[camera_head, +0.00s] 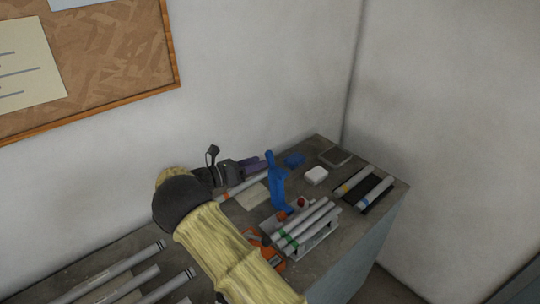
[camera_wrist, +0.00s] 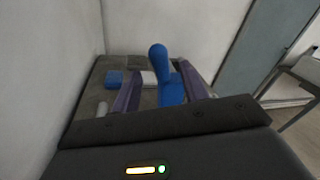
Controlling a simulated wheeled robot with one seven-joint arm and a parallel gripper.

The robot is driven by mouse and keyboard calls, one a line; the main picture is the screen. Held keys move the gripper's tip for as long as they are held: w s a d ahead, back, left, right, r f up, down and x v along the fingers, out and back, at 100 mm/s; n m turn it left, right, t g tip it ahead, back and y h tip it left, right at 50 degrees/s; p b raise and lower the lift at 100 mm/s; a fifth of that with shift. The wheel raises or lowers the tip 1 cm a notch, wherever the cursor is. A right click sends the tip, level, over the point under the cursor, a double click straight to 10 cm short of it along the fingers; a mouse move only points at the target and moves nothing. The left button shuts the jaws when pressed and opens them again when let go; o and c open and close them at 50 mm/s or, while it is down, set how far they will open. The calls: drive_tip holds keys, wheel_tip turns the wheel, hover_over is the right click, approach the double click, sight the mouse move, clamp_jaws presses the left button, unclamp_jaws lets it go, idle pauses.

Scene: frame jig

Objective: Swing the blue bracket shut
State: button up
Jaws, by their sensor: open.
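The blue bracket (camera_head: 277,182) stands upright on the bench, with a rounded knob at its top. In the wrist view the bracket (camera_wrist: 168,80) rises ahead, between my two fingers as seen from there. My gripper (camera_head: 258,162) is open, with its purple fingers just left of the bracket's upper part. In the wrist view my gripper (camera_wrist: 160,85) shows its fingers spread to either side of the bracket. I cannot tell whether either finger touches it. The bracket's foot is partly hidden behind other parts.
A rack of grey tubes (camera_head: 312,223) stands in front of the bracket. A white block (camera_head: 316,175), a small blue block (camera_head: 294,160) and a dark tray (camera_head: 336,157) lie behind it. More tubes (camera_head: 352,182) lie at right. An orange tool (camera_head: 266,250) sits beside my arm. The wall is close behind.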

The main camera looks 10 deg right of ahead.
sight(270, 158)
drive_tip(key=p+x, duration=0.1)
drive_tip(key=x, duration=0.4)
drive_tip(key=shift+w+d, duration=0.15)
drive_tip(key=shift+d, duration=0.15)
clamp_jaws()
